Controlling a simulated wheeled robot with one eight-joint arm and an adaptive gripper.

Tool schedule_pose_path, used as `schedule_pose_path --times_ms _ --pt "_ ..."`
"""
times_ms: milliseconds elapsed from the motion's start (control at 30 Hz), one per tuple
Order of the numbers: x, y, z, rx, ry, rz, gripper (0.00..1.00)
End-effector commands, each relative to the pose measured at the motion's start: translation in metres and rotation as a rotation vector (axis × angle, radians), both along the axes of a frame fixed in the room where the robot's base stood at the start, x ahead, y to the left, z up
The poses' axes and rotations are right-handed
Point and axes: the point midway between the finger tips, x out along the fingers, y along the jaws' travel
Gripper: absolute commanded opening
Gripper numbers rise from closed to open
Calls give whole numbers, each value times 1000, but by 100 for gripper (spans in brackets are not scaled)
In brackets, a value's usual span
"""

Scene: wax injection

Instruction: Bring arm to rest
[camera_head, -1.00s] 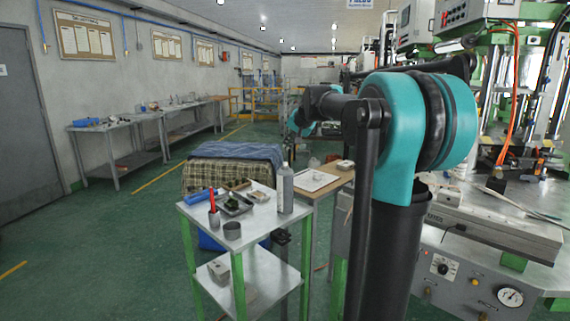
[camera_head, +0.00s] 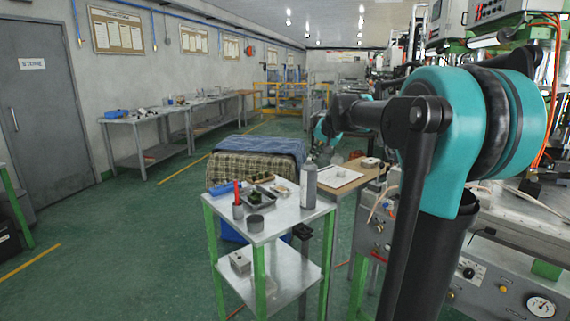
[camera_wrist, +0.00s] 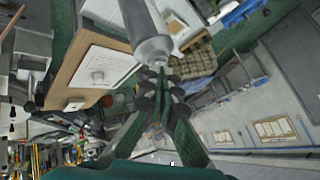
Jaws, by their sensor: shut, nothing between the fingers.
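My arm (camera_head: 460,130) stands large at the right of the head view, with a teal joint on a dark upright link. Its far part reaches back, away from the camera, to a small teal end (camera_head: 322,130) above and behind the cart. The fingers are too small to make out there. In the wrist view my gripper (camera_wrist: 158,95) shows dark fingers close together, shut with nothing between them.
A metal cart (camera_head: 285,222) with green legs holds a grey bottle (camera_head: 309,187), a tray (camera_head: 262,198) and cups. A wooden table (camera_head: 345,184) and a plaid-covered block (camera_head: 235,168) stand behind it. Machines fill the right side.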

Motion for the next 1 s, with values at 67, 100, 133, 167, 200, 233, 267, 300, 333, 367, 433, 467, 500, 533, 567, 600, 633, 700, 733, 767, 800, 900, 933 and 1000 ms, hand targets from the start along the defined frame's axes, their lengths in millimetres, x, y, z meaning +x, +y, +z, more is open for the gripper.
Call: schedule_pose_path --times_ms 67,100,133,167,200,233,267,300,333,367,433,467,500,533,567,600,633,700,733,767,800,900,933,1000 --pt "-36 0 -40 -49 30 35 0" --pt "-55 -1 -61 -76 47 55 0" --pt "-69 -1 -77 -96 59 70 0" --pt "-84 -2 -92 -114 71 83 0" --pt "-104 -3 -112 -141 88 103 0" --pt "-119 -4 -126 -159 100 116 0" --pt "-134 -5 -141 -178 112 130 0" --pt "-155 -6 -160 -202 129 148 0" --pt "-170 -7 -173 -220 141 161 0" --pt "-186 -9 -187 -237 154 175 0" --pt "-223 -12 -218 -277 183 204 0" --pt "-239 -13 -231 -293 194 216 0" --pt "-260 -16 -247 -313 210 231 0" --pt "-274 -17 -257 -328 220 241 0" --pt "-288 -19 -268 -341 231 252 0" --pt "-304 -21 -280 -357 244 263 0" --pt "-316 -22 -288 -368 251 271 0" --pt "-338 -25 -303 -389 269 288 0" --pt "-345 -26 -308 -395 275 292 0" --pt "-351 -26 -312 -400 278 297 0" --pt "-358 -27 -316 -407 284 301 0" --pt "-366 -28 -322 -415 291 307 0" --pt "-367 -29 -322 -417 292 308 0" --pt "-367 -29 -322 -417 292 309 0"
